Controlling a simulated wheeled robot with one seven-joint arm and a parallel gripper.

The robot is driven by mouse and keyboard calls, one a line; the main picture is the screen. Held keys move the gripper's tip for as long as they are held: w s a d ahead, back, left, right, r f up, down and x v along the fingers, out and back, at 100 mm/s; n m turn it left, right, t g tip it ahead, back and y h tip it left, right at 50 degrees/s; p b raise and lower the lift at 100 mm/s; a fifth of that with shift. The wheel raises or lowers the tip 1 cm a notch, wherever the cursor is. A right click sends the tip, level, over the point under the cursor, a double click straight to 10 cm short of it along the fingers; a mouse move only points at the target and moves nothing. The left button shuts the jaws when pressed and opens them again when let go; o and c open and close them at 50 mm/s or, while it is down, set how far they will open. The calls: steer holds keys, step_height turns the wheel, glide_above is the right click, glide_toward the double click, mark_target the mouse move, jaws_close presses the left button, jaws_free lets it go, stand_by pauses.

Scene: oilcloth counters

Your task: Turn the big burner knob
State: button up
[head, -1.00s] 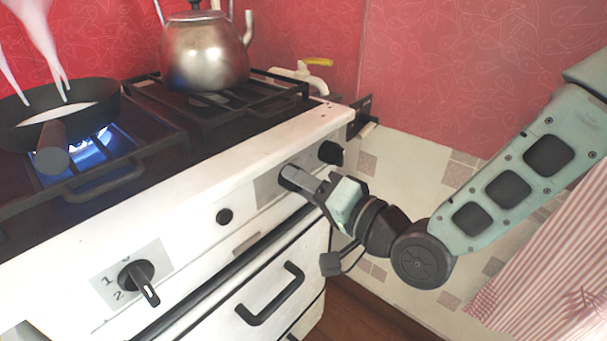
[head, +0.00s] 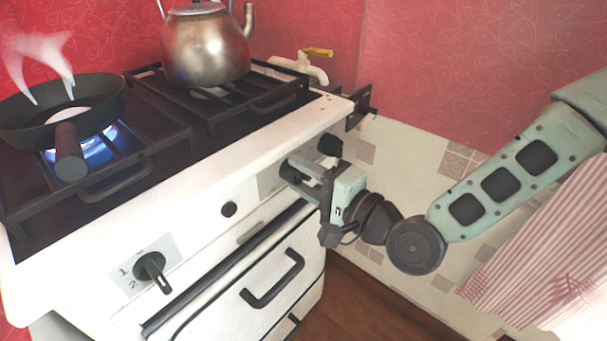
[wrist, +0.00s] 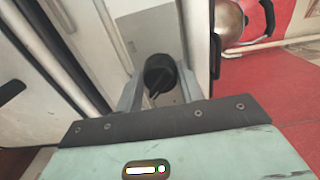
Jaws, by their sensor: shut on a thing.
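My gripper (head: 298,174) is at the right part of the stove's white front panel (head: 185,215), shut on a dark round knob. In the wrist view the knob (wrist: 159,74) sits between my two grey fingers, with a pointer bar across its face. In the head view this knob is mostly hidden behind the fingers. Another black knob (head: 151,268), with a lever-like pointer and the marks 1 and 2, is at the left of the panel.
A pan (head: 85,118) steams over a lit blue burner. A metal kettle (head: 206,48) stands on the back right grate. A small round button (head: 229,209) and the oven handle (head: 273,280) are left of my gripper. A striped cloth (head: 545,260) hangs at right.

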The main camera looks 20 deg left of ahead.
steer(key=o, duration=1)
steer(key=shift+r, duration=0.1)
